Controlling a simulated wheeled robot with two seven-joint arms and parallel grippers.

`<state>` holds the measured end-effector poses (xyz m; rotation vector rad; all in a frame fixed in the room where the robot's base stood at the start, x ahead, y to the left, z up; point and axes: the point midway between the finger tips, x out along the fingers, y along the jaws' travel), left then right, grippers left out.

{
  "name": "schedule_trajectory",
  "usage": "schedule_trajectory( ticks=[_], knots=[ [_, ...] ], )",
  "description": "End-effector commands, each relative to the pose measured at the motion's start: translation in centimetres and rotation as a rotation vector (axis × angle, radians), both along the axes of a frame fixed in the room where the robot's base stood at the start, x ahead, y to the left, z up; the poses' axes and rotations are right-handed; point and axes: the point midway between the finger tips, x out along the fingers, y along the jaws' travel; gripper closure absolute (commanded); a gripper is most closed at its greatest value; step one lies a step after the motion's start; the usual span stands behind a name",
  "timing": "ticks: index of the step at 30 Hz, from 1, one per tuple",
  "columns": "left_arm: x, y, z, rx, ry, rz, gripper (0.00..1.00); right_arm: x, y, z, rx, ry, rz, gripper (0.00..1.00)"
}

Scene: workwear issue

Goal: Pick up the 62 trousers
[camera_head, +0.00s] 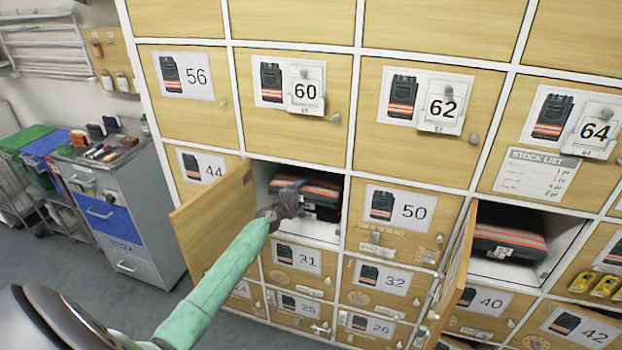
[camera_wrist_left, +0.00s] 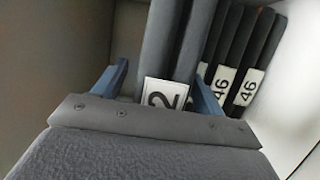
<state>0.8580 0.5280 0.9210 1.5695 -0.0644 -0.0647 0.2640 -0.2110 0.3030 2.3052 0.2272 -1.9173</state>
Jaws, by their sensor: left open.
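Dark folded trousers lie stacked in an open compartment, seen in the head view with orange bands (camera_head: 321,190). In the left wrist view, a dark folded pair (camera_wrist_left: 159,40) has a white tag ending in 2 (camera_wrist_left: 165,93); the rest of its number is hidden. Several pairs tagged 46 (camera_wrist_left: 246,58) lie beside it. My left gripper (camera_wrist_left: 163,88) is open inside the compartment, its blue fingers on either side of the tag ending in 2. The gripper also shows in the head view (camera_head: 290,196). I cannot tell whether the fingers touch the cloth. My right gripper is out of view.
The compartment's open door (camera_head: 212,218) stands left of my arm. A shut door marked 62 (camera_head: 427,110) is above right. Another open compartment holds dark trousers (camera_head: 508,240), its door (camera_head: 455,275) swung out. A grey cabinet (camera_head: 120,215) stands at left.

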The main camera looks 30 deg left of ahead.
Motion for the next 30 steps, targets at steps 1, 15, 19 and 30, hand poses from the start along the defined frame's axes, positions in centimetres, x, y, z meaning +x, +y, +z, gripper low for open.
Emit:
schedule_trajectory(
  ticks=[1, 15, 19, 30],
  knots=[
    [0.0, 0.0, 0.0, 0.000, 0.000, 0.000, 0.29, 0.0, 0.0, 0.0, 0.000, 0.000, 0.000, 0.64],
    [0.0, 0.0, 0.1, 0.001, -0.002, 0.000, 1.00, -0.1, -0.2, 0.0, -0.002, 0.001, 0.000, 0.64],
    [0.0, 0.0, 0.1, 0.001, -0.002, 0.000, 1.00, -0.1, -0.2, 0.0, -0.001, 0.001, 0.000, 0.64],
    [-0.3, -0.1, 2.3, 0.001, -0.005, 0.000, 1.00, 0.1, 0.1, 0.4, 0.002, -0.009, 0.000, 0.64]
  ],
)
